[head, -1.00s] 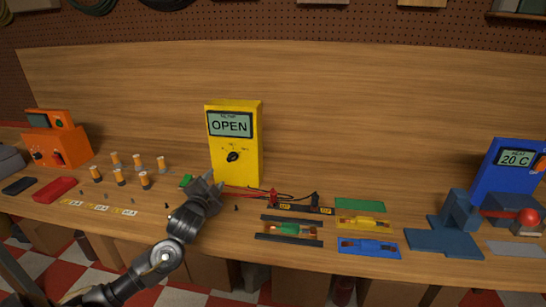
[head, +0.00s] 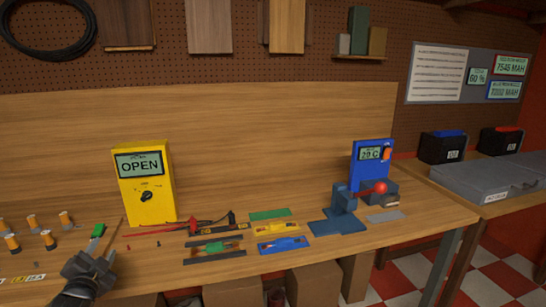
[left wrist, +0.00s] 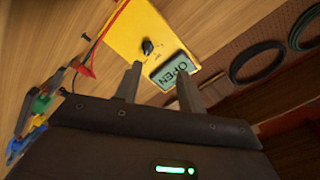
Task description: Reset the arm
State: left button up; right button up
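My left gripper (head: 92,258) is in the lower left of the head view, over the front part of the workbench. In the left wrist view its two fingers (left wrist: 160,74) stand apart with nothing between them, so it is open and empty. The yellow meter (head: 145,190) reading OPEN stands on the bench behind it; the meter also shows beyond the fingers in the left wrist view (left wrist: 125,30). A small green item (head: 98,230) is just behind the gripper in the head view. My right gripper is in no view.
Orange-and-black cylinders (head: 30,222) stand at the left. Red and black leads (head: 185,226), a yellow holder (head: 276,229) and a blue holder (head: 284,245) lie mid-bench. A dark blue stand (head: 342,215) and blue 20 C unit (head: 371,165) are right. Grey cases (head: 470,183) lie farther right.

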pick_arm(q)
jog(key=s+d+f+n+g+h, duration=0.1)
jog(key=s+d+f+g+h, duration=0.15)
jog(key=s+d+f, duration=0.55)
jog(key=s+d+f+n+g+h, duration=0.15)
jog(key=s+d+f+g, duration=0.3)
jog(key=f, duration=0.55)
jog(key=s+d+f+n+g+h, duration=0.1)
jog(key=s+d+f+g, duration=0.25)
jog(key=s+d, duration=0.55)
jog(key=s+d+f+n+g+h, duration=0.1)
jog(key=s+d+f+n+g, duration=0.25)
jog(key=s, duration=0.95)
notch_tip(320, 180, down, 24)
jog(key=d+m, duration=0.1)
jog(key=m, duration=0.1)
jog(key=s+a+f+g, duration=0.2)
jog(key=s+a+f, duration=0.1)
jog(key=s+f, duration=1.4)
